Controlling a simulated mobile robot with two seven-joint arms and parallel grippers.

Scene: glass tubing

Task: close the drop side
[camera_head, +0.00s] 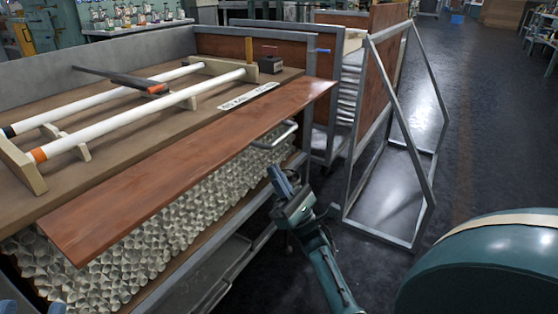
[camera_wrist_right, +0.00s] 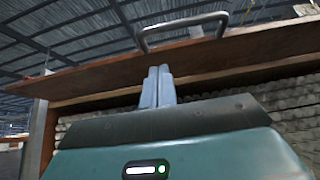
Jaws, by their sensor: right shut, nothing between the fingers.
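The drop side is a long red-brown wooden panel (camera_head: 190,165) along the front of the crate. It sticks outward, near level, and the tube ends show beneath it. A grey bar handle (camera_head: 275,137) shows under its right part; the handle is also in the right wrist view (camera_wrist_right: 185,25), on the panel (camera_wrist_right: 220,58). My right gripper (camera_head: 279,175) is shut and empty, below and in front of the handle, apart from it. In the right wrist view its fingers (camera_wrist_right: 158,75) point up toward the panel. Only blue tips of my left gripper (camera_head: 32,307) show at the bottom left edge.
Stacked glass tubes (camera_head: 150,255) fill the crate. White tubes (camera_head: 130,122) lie on wooden cradles on its top, with a dark-handled tool and a small black box (camera_head: 271,65). A grey metal-framed cart (camera_head: 405,190) stands right of the crate. Dark floor is open further right.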

